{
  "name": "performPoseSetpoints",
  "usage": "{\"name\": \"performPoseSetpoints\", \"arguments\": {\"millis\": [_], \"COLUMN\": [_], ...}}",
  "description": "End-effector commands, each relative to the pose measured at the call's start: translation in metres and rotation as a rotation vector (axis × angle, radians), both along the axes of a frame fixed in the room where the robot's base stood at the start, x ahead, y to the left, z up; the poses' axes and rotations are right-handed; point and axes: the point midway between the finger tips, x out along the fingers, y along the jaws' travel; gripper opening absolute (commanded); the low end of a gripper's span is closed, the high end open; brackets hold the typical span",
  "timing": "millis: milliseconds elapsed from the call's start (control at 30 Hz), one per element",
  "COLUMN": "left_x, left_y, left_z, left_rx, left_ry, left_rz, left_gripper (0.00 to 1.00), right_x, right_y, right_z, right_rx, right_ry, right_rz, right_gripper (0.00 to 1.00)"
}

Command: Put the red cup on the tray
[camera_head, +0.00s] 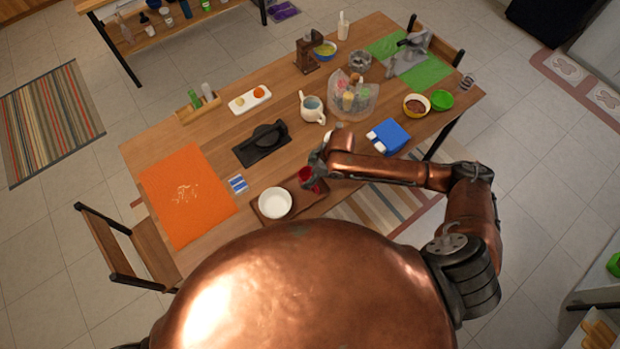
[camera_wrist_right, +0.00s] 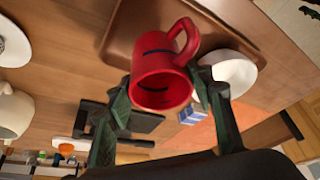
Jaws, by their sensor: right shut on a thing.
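The red cup (camera_head: 308,178) is in my right gripper (camera_head: 317,165), over or at the right part of the brown tray (camera_head: 262,217). In the right wrist view the red cup (camera_wrist_right: 160,78) sits between the two dark fingers of my right gripper (camera_wrist_right: 162,98), its handle pointing up and right. The tray (camera_wrist_right: 128,30) shows behind the cup there. I cannot tell whether the cup touches the tray. A white bowl (camera_head: 275,203) stands on the tray to the left of the cup. My left gripper is not in view.
An orange mat (camera_head: 187,195) lies to the left of the tray. A black stand (camera_head: 262,143), a white jug (camera_head: 312,109) and a blue cloth (camera_head: 391,136) are farther back. A small blue-and-white packet (camera_head: 237,184) lies close to the tray's left side.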

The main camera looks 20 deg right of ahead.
Motion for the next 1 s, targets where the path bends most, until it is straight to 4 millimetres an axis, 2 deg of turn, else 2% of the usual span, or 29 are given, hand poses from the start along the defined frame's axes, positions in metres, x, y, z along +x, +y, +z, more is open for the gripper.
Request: {"name": "performPoseSetpoints", "arguments": {"millis": [167, 333, 733, 767, 1000], "left_x": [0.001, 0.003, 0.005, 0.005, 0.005], "left_y": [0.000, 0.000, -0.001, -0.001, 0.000], "left_z": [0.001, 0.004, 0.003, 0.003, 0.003], "left_rx": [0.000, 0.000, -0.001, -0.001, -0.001], "left_ry": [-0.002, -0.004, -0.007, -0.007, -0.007], "left_rz": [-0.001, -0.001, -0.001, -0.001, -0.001], "left_gripper": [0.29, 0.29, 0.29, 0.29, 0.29], "right_x": [0.005, 0.005, 0.005, 0.004, 0.004], "right_y": [-0.009, -0.008, -0.007, -0.008, -0.008], "right_z": [-0.015, -0.037, -0.043, -0.043, -0.043], "right_rx": [-0.001, 0.001, 0.001, 0.000, 0.000], "right_ry": [0.001, 0.000, 0.000, 0.000, 0.000], "right_rz": [-0.002, -0.001, 0.000, 0.000, 0.000], "right_gripper": [0.17, 0.17, 0.17, 0.50, 0.66]}}
